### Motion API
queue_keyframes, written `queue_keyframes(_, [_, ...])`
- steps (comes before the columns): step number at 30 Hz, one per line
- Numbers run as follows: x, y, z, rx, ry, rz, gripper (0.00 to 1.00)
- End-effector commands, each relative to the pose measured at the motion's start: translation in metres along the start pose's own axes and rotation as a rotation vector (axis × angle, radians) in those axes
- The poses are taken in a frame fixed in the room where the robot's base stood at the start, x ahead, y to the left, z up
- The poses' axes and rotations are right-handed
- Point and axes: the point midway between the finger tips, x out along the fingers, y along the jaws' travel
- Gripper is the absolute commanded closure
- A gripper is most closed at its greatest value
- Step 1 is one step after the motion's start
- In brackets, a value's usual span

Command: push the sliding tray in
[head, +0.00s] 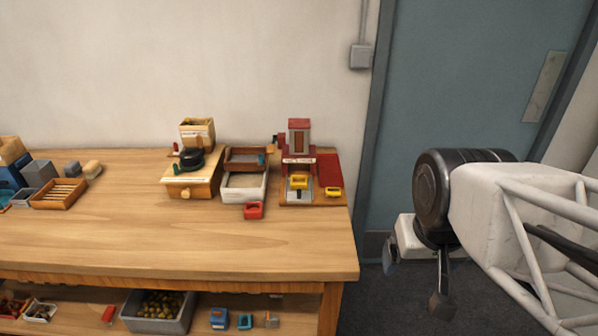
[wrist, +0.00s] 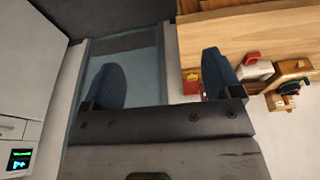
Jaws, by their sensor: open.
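A red machine (head: 299,140) stands at the right end of the wooden table, on a wooden base. My gripper (head: 416,282) hangs off the table's right side, in front of the door, apart from everything. In the wrist view its two blue fingers (wrist: 162,82) are spread wide with nothing between them.
Left of the machine are a white bin (head: 244,187), a small red box (head: 253,210) and a wooden grinder-like box (head: 192,176). Wooden trays and blocks (head: 58,194) crowd the table's left end. The table's front middle is clear. A lower shelf holds a grey bin (head: 157,322).

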Motion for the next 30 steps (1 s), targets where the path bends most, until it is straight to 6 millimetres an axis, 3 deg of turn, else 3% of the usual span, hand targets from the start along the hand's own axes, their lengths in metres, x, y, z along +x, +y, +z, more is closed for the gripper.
queue_keyframes(8, [0.0, 0.0, 0.0, 0.0, 0.0, 0.0, 0.16])
queue_keyframes(17, [0.001, -0.002, -0.011, -0.004, 0.003, 0.0, 0.58])
queue_keyframes(23, [0.007, -0.008, -0.04, -0.015, 0.012, 0.0, 0.58])
queue_keyframes(30, [0.02, -0.021, -0.092, -0.035, 0.032, 0.0, 0.58])
